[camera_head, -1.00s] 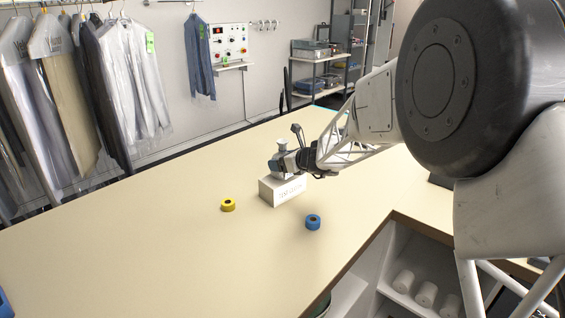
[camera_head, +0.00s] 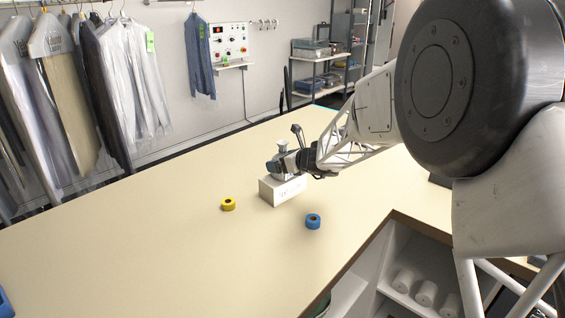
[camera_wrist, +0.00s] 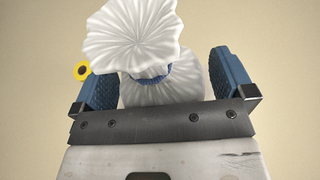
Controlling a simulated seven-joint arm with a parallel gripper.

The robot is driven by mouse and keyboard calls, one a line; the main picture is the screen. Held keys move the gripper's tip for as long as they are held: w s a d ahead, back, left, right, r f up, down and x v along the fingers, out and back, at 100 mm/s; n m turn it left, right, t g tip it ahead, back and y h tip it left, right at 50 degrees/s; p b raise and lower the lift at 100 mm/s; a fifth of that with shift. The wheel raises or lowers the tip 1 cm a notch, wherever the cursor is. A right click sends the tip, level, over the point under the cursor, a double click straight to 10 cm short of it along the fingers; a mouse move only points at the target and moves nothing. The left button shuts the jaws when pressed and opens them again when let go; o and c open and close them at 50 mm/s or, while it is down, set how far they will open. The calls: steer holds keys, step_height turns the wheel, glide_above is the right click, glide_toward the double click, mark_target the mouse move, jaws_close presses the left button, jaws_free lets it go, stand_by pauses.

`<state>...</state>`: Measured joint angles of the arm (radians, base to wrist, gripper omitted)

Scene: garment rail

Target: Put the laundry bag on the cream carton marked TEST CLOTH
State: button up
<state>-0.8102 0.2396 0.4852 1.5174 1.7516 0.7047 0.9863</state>
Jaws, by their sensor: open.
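The laundry bag (camera_wrist: 135,40) is white and pleated, with a blue tie round its neck. In the head view, the bag (camera_head: 282,148) is upright over the cream carton (camera_head: 276,193) and appears to rest on its top; my gripper partly hides the contact. The carton stands on the counter with lettering on its front, too small to read surely now. My gripper (camera_head: 277,167) is open at the bag. In the wrist view, its blue fingers (camera_wrist: 165,85) stand on either side of the bag's lower body, with a narrow gap at the right.
A yellow tape roll (camera_head: 228,204) lies left of the carton and a blue tape roll (camera_head: 313,221) lies in front, to its right. The cream counter (camera_head: 130,240) is otherwise largely clear on the left. Garments (camera_head: 75,95) hang on a rail behind.

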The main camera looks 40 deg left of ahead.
steer(key=v, duration=1.2)
steer(key=shift+d, duration=0.1)
stand_by(0.9)
steer(key=s+d+r+n+h, duration=0.2)
steer(key=d+r+n, duration=0.1)
steer(key=d, duration=0.8)
steer(key=s+d+r+n+t+h, duration=0.1)
steer(key=s+d+r+n, duration=0.15)
steer(key=d, duration=0.95)
steer(key=s+d+r+n+h, duration=0.2)
steer(key=d+n, duration=0.2)
steer(key=d, duration=0.7)
steer(key=s+d+f+n+h, duration=0.1)
steer(key=s+d+n+h, duration=0.1)
steer(key=s+d, duration=0.5)
steer(key=s+d+f+n+t+h, duration=0.1)
steer(key=s+d+n+h, duration=0.2)
steer(key=s+d, duration=0.5)
steer(key=s+d+f+n+h, duration=0.1)
steer(key=s+d+n+h, duration=0.2)
steer(key=s+d, duration=0.5)
steer(key=d, duration=1.1)
steer(key=shift+s+f+t+h, duration=0.15)
steer(key=shift+f+t+h, duration=0.15)
steer(key=shift+f, duration=0.1)
